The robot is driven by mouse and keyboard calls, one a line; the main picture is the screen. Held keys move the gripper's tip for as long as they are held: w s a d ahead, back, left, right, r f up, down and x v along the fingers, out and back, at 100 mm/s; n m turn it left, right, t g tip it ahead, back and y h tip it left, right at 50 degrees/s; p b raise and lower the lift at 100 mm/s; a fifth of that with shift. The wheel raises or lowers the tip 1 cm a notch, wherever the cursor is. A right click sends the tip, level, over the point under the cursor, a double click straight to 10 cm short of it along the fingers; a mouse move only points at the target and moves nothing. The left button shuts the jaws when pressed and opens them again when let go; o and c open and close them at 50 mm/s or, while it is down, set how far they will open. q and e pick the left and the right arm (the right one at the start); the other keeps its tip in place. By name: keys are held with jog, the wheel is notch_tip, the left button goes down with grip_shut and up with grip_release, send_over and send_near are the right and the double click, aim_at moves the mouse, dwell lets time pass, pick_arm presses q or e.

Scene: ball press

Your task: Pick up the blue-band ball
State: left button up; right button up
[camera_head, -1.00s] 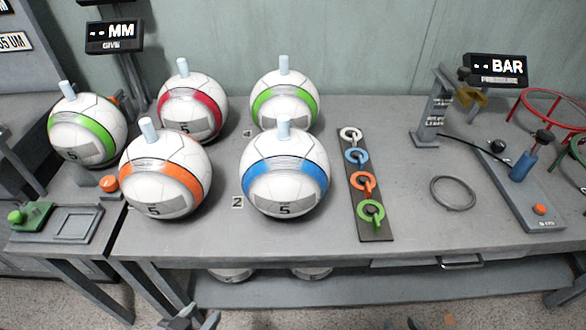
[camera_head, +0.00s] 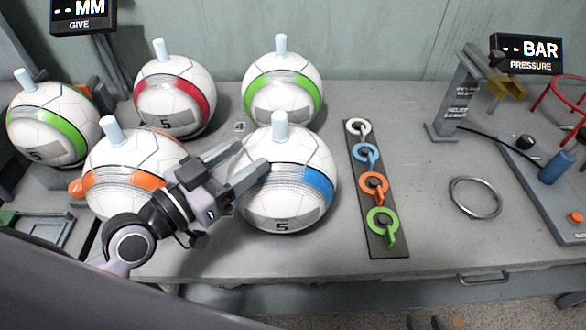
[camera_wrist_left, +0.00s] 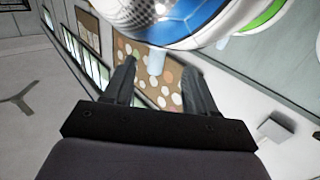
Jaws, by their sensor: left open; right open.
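The blue-band ball (camera_head: 290,205) is white with a blue band and a pale blue peg on top. It rests on the workbench near the middle, and my left gripper hides the left part of its band. My left gripper (camera_head: 250,158) is open, its fingers in front of the ball's upper left side; I cannot tell whether they touch it. In the left wrist view the ball (camera_wrist_left: 170,20) shows at the top, beyond the spread, empty fingers (camera_wrist_left: 158,85). My right gripper (camera_head: 425,322) barely shows at the bottom edge, its tips apart.
The orange-band ball (camera_head: 125,150) stands close left, partly behind my left arm. A red-band ball (camera_head: 170,75) and a green-band ball (camera_head: 283,65) stand behind; another green-band ball (camera_head: 45,135) is far left. A dark strip with rings (camera_head: 385,250) lies right of the ball.

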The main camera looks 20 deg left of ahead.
aim_at(275, 136)
pick_arm(q)
jog(key=shift+r+p+x, duration=0.25)
jog(key=shift+p+x, duration=0.15)
jog(key=shift+x, duration=0.8)
jog(key=p+x, duration=0.1)
jog(key=x, duration=0.3)
jog(key=shift+d+r, duration=0.1)
jog(key=shift+r, duration=0.05)
jog(key=shift+w+d, duration=0.15)
jog(key=shift+w, duration=0.1)
grip_shut()
jog(key=shift+f, duration=0.25)
jog(key=shift+r, duration=0.1)
